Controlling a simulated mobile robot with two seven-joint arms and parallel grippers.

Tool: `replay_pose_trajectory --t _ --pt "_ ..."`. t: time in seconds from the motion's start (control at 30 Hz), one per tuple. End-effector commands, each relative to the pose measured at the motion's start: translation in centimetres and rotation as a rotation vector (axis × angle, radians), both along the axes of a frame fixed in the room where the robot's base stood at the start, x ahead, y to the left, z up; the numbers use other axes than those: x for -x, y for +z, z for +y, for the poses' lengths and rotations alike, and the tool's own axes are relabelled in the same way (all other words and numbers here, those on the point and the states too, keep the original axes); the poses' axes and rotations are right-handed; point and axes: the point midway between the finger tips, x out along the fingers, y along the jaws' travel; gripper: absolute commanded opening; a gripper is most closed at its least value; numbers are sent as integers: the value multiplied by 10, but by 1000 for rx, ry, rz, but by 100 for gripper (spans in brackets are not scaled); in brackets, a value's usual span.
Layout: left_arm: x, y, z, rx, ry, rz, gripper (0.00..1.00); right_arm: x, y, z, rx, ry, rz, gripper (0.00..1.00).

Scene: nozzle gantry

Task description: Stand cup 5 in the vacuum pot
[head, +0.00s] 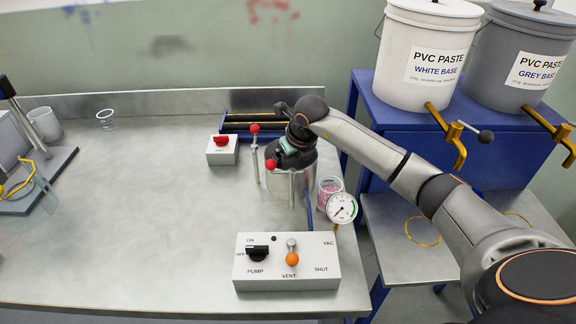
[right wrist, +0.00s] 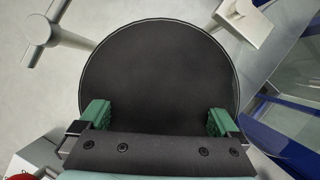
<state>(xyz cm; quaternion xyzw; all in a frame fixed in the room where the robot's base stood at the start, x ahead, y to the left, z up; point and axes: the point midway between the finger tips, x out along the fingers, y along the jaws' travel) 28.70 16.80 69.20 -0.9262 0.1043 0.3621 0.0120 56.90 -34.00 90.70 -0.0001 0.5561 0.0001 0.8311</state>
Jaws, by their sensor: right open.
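The vacuum pot (head: 291,190) is a grey metal cylinder at the right of the bench. Its round black top (right wrist: 160,70) fills the middle of the right wrist view; I cannot tell whether this is a lid or a dark inside. My right gripper (head: 288,148) is over the pot; its green fingertips (right wrist: 159,118) are wide apart with nothing between them. A clear cup with pink contents (head: 328,190) stands just right of the pot, partly behind the gauge. I see no number on it, so I cannot confirm it is cup 5. My left gripper is out of view.
A pump and vent box (head: 286,262) stands in front of the pot, with a gauge (head: 342,207) beside it. Red-knobbed posts (head: 256,155) rise by the pot. A red-switch box (head: 222,150) and an empty clear cup (head: 105,118) stand farther left. The bench middle is clear.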

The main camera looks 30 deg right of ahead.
Motion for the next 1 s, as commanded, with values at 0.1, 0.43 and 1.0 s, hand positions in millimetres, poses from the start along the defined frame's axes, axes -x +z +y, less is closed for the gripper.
replay_pose_trajectory --t 0.1,0.43,1.0 --pt "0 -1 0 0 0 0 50 8 22 -1 2 0 -6 97" --pt "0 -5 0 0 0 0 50 34 84 -1 2 0 -4 97" --pt "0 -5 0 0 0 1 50 42 103 0 -2 0 -1 97"
